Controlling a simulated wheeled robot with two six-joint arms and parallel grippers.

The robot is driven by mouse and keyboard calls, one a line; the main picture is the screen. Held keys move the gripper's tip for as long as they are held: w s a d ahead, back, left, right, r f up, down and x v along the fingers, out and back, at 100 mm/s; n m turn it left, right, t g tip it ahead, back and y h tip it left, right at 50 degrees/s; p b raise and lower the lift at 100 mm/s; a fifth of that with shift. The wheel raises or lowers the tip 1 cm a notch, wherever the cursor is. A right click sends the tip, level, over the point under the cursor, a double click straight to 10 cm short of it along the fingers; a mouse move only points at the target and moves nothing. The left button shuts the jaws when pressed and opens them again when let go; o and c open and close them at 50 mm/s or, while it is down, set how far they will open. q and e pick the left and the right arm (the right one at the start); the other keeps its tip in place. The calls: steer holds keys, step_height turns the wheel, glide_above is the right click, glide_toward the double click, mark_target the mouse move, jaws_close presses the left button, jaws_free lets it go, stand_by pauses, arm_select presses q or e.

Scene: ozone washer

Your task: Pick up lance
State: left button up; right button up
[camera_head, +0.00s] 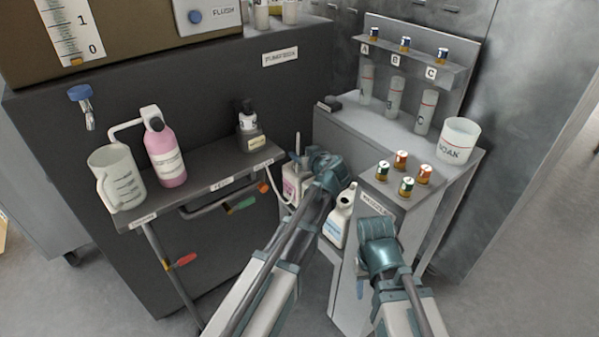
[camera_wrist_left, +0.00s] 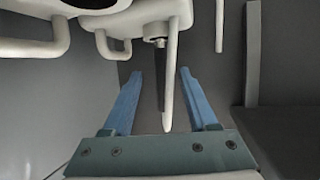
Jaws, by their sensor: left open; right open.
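A thin, pale upright rod, which looks like the lance (camera_head: 298,143), stands by a jug with pink contents (camera_head: 291,184), beside a pale looping hose (camera_head: 277,190). My left gripper (camera_head: 318,162) is close to its right. In the left wrist view, my left gripper (camera_wrist_left: 160,73) is open, with blue fingers apart. A dark slim rod (camera_wrist_left: 160,85) and a white tapering tube (camera_wrist_left: 170,90) appear between the fingers; whether either touches a finger is unclear. My right gripper (camera_head: 376,262) is open, pointing down in front of the right cabinet; its fingertips are mostly hidden.
A white jug (camera_head: 339,217) stands between my arms. The left shelf (camera_head: 215,172) holds a measuring jug (camera_head: 117,178), a pink bottle (camera_head: 166,155) and a small dark bottle (camera_head: 249,124). The right cabinet carries several capped vials (camera_head: 401,160) and a SOAK beaker (camera_head: 458,141). White handled containers (camera_wrist_left: 120,18) crowd the wrist view's top.

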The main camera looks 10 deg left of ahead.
arm_select(q)
steer(key=shift+b+x, duration=0.85)
steer(key=shift+x, duration=2)
steer(key=shift+s+a+r, duration=0.1)
steer(key=shift+r, duration=0.1)
steer(key=shift+c, duration=0.3)
jaws_close()
